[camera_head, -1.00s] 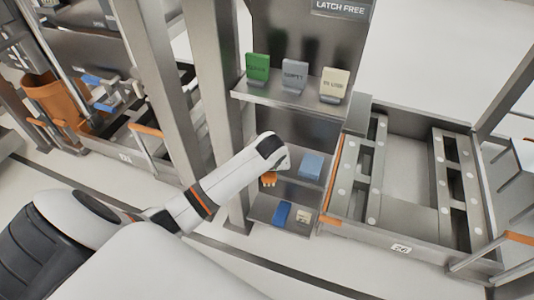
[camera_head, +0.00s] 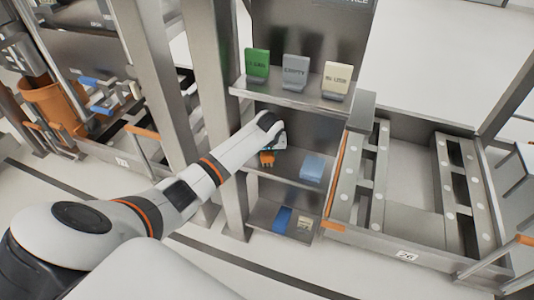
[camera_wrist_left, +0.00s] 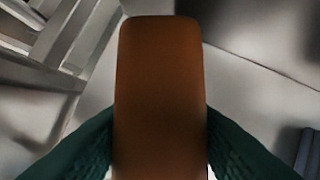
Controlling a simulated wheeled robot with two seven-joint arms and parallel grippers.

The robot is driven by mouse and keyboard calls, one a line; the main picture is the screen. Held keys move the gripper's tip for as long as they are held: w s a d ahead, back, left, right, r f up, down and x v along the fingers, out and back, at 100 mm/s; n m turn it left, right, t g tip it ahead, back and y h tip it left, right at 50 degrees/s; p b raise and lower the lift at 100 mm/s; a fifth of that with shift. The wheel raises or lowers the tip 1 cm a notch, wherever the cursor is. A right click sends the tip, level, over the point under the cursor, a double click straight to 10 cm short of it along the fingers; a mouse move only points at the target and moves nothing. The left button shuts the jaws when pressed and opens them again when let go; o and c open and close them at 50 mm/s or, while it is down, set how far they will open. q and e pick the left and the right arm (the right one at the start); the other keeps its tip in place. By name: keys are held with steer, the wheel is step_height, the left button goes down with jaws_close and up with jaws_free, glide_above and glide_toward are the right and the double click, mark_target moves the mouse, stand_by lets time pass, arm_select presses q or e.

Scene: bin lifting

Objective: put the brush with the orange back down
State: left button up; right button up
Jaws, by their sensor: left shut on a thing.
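The brush with the orange back (camera_head: 267,159) is at my left gripper (camera_head: 275,148), over the left part of the middle shelf (camera_head: 290,182). In the left wrist view its orange-brown back (camera_wrist_left: 160,95) fills the middle, between the two dark green fingers of my left gripper (camera_wrist_left: 160,150), which is shut on it. Whether the brush touches the shelf cannot be told. A light blue block-like thing (camera_head: 312,168) is on the same shelf to its right. My right gripper is not in view.
The upper shelf (camera_head: 290,97) carries green, grey and cream cards. The lower shelf (camera_head: 262,222) holds a dark blue thing (camera_head: 282,220) and a small cream card (camera_head: 303,227). A steel post (camera_head: 215,110) stands left of the shelves. A roller frame (camera_head: 380,235) is on the right.

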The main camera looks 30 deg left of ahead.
arm_select(q)
steer(key=shift+f, duration=0.1)
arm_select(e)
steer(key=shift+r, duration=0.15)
arm_select(q)
steer(key=o, duration=0.9)
steer(key=shift+f, duration=0.1)
